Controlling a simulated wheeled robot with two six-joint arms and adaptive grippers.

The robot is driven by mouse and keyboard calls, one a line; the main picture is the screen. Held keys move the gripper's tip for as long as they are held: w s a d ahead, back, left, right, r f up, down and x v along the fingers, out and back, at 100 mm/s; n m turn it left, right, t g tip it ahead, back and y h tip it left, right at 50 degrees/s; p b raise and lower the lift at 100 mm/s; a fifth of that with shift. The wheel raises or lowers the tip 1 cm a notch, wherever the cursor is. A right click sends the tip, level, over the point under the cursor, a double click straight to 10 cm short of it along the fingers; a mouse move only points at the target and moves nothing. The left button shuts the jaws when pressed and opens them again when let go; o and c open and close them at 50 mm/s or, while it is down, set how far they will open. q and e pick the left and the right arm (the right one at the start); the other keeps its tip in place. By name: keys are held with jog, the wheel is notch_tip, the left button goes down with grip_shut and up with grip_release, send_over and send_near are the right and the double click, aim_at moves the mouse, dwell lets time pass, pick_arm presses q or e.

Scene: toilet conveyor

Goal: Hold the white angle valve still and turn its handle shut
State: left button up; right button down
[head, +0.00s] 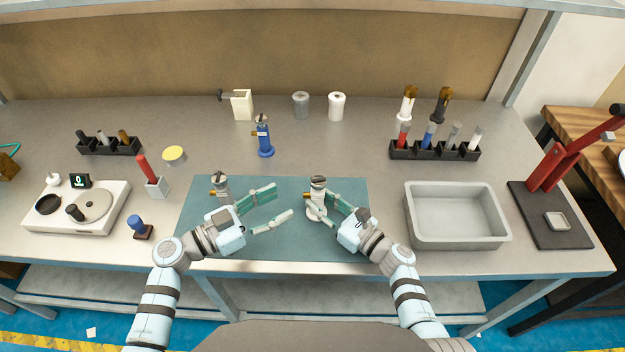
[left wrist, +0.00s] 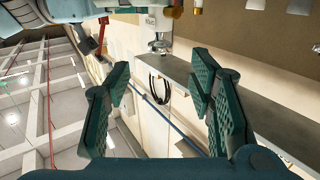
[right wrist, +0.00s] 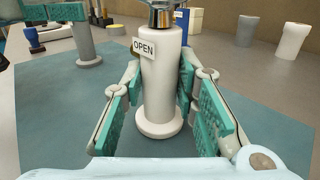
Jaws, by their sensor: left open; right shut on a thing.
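The white angle valve (head: 317,211) stands upright on the teal mat (head: 350,190), with a metal handle on top. In the right wrist view its white body (right wrist: 160,95) carries a tag (right wrist: 144,47) reading OPEN; its top is cut off. My right gripper (head: 319,203) is shut on the body, with fingers on both sides. My left gripper (head: 284,202) is open and empty, left of the valve and apart from it. The left wrist view shows its open fingers (left wrist: 165,95) with nothing between them.
A grey valve (head: 221,184) stands on the mat behind my left gripper. A blue valve (head: 264,140) stands behind the mat. A grey tray (head: 457,240) lies right of the mat; a red-handled press (head: 560,165) is farther right. A white scale (head: 110,222) is at left.

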aim_at(311, 183)
pick_arm(q)
jog(key=shift+t, duration=0.3)
jog(key=x, duration=1.2)
jog(key=shift+s+d+r, duration=0.1)
jog(key=shift+s+r, duration=0.05)
jog(key=shift+r, duration=0.15)
jog(key=c, duration=1.1)
jog(key=m+g+h, duration=0.1)
jog(key=g, duration=0.2)
jog(key=shift+m, duration=0.4)
jog(key=shift+c, duration=0.3)
jog(key=shift+m+g+h, duration=0.4)
jog(key=shift+g+h, duration=0.1)
